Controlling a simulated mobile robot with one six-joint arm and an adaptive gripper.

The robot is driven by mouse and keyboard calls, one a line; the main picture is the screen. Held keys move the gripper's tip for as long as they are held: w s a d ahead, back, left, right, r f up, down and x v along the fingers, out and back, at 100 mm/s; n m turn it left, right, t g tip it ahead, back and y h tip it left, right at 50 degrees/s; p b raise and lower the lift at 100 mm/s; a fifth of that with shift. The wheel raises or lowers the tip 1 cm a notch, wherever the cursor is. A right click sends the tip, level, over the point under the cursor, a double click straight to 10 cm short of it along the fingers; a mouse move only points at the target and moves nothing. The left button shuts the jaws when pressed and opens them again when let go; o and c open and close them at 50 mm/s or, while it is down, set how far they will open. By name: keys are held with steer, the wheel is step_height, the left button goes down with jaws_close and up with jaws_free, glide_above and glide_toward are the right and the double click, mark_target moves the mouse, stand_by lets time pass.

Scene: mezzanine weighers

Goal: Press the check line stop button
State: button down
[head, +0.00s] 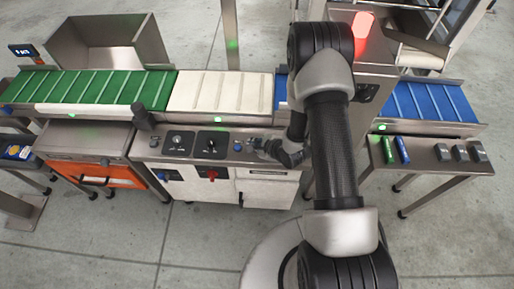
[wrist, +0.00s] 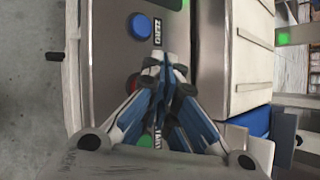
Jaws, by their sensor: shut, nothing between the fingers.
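The steel control panel (head: 190,145) runs along the front of the conveyor, and its surface also fills the middle of the wrist view (wrist: 105,70). In the wrist view a red button (wrist: 132,82) is partly hidden behind my fingers. A blue button (wrist: 139,26) is in full view above it, next to a small label. A green button (wrist: 145,141) shows partly between the finger links. My gripper (wrist: 167,62) is shut and empty, over the panel. In the head view my gripper (head: 258,143) is at the panel's right part, right of the blue button (head: 237,146). Contact with a button cannot be told.
A red switch (head: 212,174) is on the front face below. Green (head: 85,87), white (head: 210,91) and blue (head: 425,101) belts run behind. A side table (head: 425,152) stands right.

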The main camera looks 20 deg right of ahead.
steer(key=shift+f, duration=0.25)
steer(key=shift+f+b, duration=0.35)
steer(key=shift+f, duration=0.1)
stand_by(0.6)
steer(key=shift+r, duration=0.1)
steer(key=shift+r+p, duration=0.75)
step_height(320, 180, up, 5)
steer(key=p, duration=0.4)
steer(key=shift+r, duration=0.1)
stand_by(0.8)
